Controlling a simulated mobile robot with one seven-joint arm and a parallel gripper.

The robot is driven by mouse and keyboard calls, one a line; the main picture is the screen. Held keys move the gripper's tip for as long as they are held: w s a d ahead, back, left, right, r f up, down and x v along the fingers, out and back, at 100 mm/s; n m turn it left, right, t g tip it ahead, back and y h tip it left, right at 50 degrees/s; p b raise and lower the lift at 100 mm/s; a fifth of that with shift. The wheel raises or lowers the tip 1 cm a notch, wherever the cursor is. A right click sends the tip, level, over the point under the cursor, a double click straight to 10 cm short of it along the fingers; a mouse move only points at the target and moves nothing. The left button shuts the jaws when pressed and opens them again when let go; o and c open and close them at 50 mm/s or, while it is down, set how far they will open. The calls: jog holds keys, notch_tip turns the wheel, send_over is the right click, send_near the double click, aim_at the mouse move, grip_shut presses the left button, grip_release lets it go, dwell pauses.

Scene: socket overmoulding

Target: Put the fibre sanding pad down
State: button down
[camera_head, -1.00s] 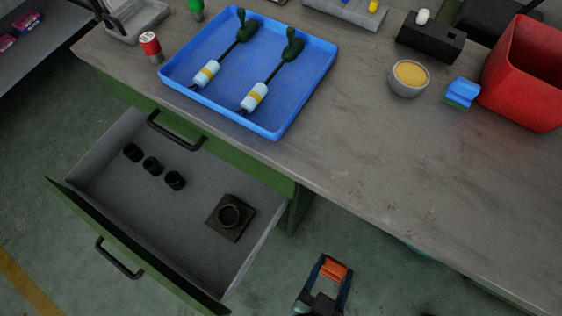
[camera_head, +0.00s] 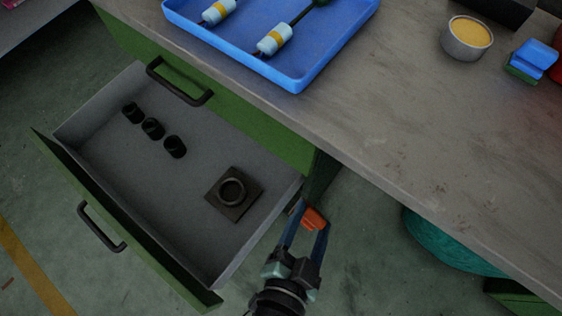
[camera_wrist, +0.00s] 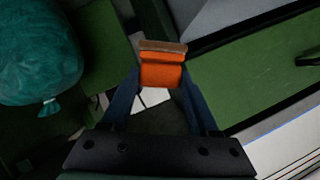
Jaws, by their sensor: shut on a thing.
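The fibre sanding pad is an orange block (camera_head: 315,218) with a brownish layer along one edge. In the wrist view the orange block (camera_wrist: 161,72) sits between the two blue fingertips, with the brown layer at its far side. My gripper (camera_head: 309,222) is shut on it. In the head view it holds the pad in the air beside the right wall of the open drawer, below the bench's front edge. The pad's sides under the fingers are hidden.
The open grey drawer (camera_head: 190,215) holds several black cylinders (camera_head: 153,129) and a dark square block with a ring (camera_head: 233,192). On the bench (camera_head: 400,120) are a blue tray (camera_head: 292,78), a bowl (camera_head: 467,40) and a blue-green block (camera_head: 532,62). A teal bag (camera_wrist: 38,55) lies below.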

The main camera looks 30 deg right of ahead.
jog(key=w+a, duration=0.1)
jog(key=w, duration=1)
jog(key=w+f+b, duration=0.1)
jog(key=f+b, duration=0.1)
jog(key=f, duration=0.1)
jog(key=w+f+b, duration=0.2)
jog(key=f, duration=0.1)
jog(key=w+f+b, duration=0.2)
jog(key=f+b, duration=0.1)
jog(key=shift+w+a+f, duration=0.1)
jog(key=shift+w+a, duration=0.05)
jog(key=shift+a, duration=0.05)
jog(key=shift+w+r+n+g+p, duration=0.35)
jog(key=shift+w+p, duration=0.1)
jog(key=shift+p, duration=0.7)
jog(key=p, duration=0.2)
jog(key=w+n+g+p, duration=0.1)
jog(key=p, duration=0.1)
jog(key=shift+a+r+g, duration=0.1)
jog(key=shift+r+g, duration=0.1)
jog(key=shift+g, duration=0.05)
jog(key=shift+w+n+g+y+p, duration=0.3)
jog(key=shift+n+g+p, duration=0.2)
jog(key=shift+p, duration=0.2)
jog(key=shift+w+f+n+g, duration=0.2)
jog(key=shift+n+g, duration=0.05)
jog(key=shift+g, duration=0.05)
jog(key=shift+s+f+b, duration=0.1)
jog(key=shift+f+b, duration=0.6)
jog(key=shift+f, duration=0.35)
